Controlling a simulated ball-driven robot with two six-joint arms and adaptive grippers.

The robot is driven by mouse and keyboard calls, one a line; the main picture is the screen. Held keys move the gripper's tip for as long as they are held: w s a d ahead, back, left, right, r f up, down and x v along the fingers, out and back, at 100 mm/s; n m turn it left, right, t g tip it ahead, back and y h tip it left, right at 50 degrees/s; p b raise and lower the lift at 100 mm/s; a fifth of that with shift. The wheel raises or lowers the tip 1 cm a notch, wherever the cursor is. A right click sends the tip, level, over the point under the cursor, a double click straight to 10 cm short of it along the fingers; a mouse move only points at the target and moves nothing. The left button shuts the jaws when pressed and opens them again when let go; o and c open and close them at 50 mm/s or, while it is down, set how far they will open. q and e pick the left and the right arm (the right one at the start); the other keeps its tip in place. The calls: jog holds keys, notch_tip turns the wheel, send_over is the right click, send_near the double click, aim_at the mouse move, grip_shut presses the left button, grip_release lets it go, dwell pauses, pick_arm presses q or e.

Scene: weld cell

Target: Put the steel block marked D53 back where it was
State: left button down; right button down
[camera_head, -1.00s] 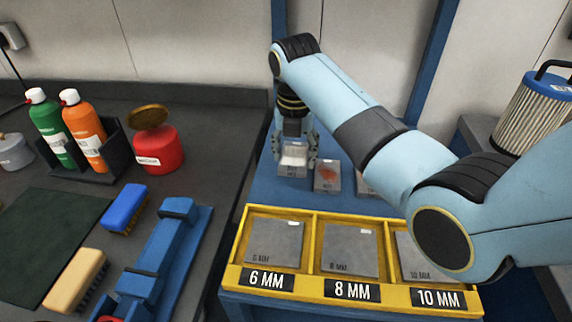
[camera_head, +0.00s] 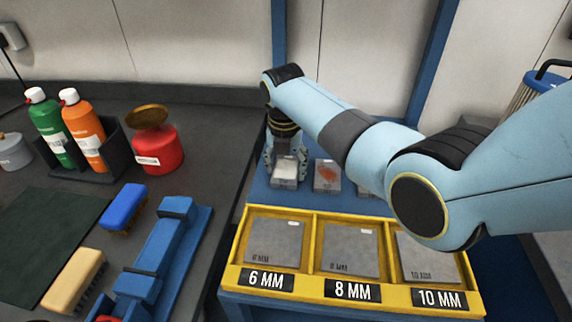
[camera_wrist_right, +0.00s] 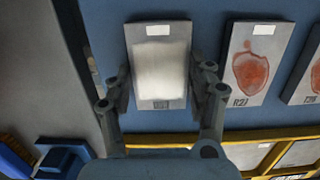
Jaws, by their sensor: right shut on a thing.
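My right gripper (camera_head: 285,168) points down over the blue surface behind the yellow tray. It is shut on a grey steel block (camera_head: 285,172) with a pale, bright top face. In the right wrist view the block (camera_wrist_right: 160,65) sits between the two fingers of the gripper (camera_wrist_right: 160,82). Its marking, at the near edge, is too blurred to read surely. I cannot tell whether the block touches the blue surface (camera_head: 290,199). To its right, apart from it, lies a block marked R27 (camera_wrist_right: 255,65) with a reddish patch. My left gripper is not in view.
A third block (camera_wrist_right: 313,85) is partly cut off at the right. The yellow tray (camera_head: 312,214) with 6, 8 and 10 MM plates stands in front. The dark bench at the left holds bottles, a red can (camera_head: 160,150) and brushes. My right arm crosses the right side.

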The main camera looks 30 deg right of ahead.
aim_at(285, 174)
jog(key=shift+c, duration=2.2)
grip_release()
jog(key=shift+r, duration=0.5)
notch_tip(285, 174, up, 11)
jog(key=s+p, duration=0.1)
jog(key=shift+a, duration=0.45)
jog(key=shift+s, duration=0.1)
